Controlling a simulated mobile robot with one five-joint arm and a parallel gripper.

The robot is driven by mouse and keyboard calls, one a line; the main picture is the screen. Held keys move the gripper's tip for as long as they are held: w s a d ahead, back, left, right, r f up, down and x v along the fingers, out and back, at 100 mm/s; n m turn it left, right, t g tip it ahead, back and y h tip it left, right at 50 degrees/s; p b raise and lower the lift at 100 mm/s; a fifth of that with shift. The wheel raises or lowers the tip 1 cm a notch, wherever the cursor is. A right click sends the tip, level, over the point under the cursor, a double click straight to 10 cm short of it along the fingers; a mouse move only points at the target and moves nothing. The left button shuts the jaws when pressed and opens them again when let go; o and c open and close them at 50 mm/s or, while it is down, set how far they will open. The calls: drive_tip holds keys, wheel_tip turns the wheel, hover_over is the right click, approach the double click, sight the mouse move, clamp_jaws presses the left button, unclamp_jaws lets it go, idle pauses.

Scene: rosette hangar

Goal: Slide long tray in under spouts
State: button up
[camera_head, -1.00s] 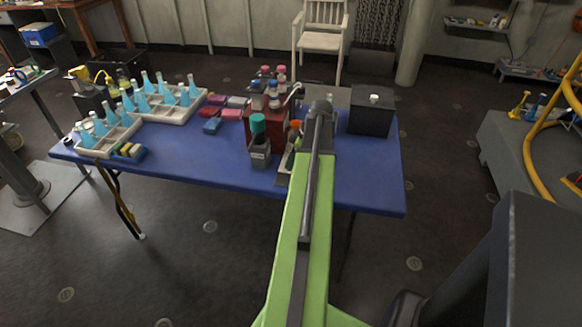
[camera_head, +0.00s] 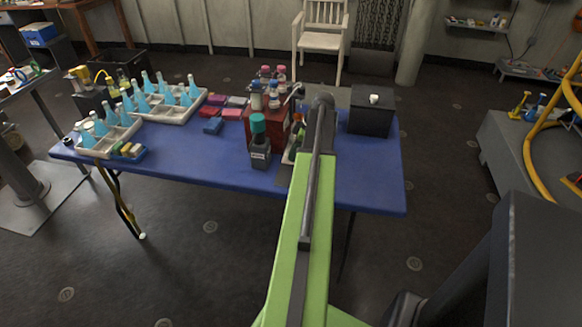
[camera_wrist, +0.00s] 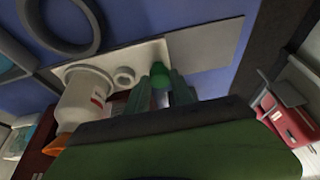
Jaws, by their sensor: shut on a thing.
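In the wrist view my gripper (camera_wrist: 165,88) is shut on a small green knob (camera_wrist: 160,71) at the end of a pale tray (camera_wrist: 140,56). A white bottle (camera_wrist: 85,98) with an orange cap stands beside the gripper, at the tray; a small white ring (camera_wrist: 124,76) is next to it. In the head view my arm hides my gripper and most of the tray; a pale strip (camera_head: 288,156) shows left of the arm. The red rack (camera_head: 262,128) with several bottles stands just left, with a pale curved spout (camera_head: 295,91) on its right side.
A grey bottle with a teal cap (camera_head: 259,140) stands in front of the rack. A black box (camera_head: 371,112) stands right of my arm. White racks of blue flasks (camera_head: 165,98) fill the left of the blue table (camera_head: 210,160). The table's front right is clear.

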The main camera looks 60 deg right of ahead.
drive_tip(key=shift+w+d, duration=0.25)
drive_tip(key=shift+d, duration=0.5)
drive_tip(key=shift+w+d, duration=0.25)
drive_tip(key=shift+d, duration=0.45)
drive_tip(key=o, duration=1)
wheel_tip(320, 180, up, 7)
drive_tip(key=p, duration=0.7)
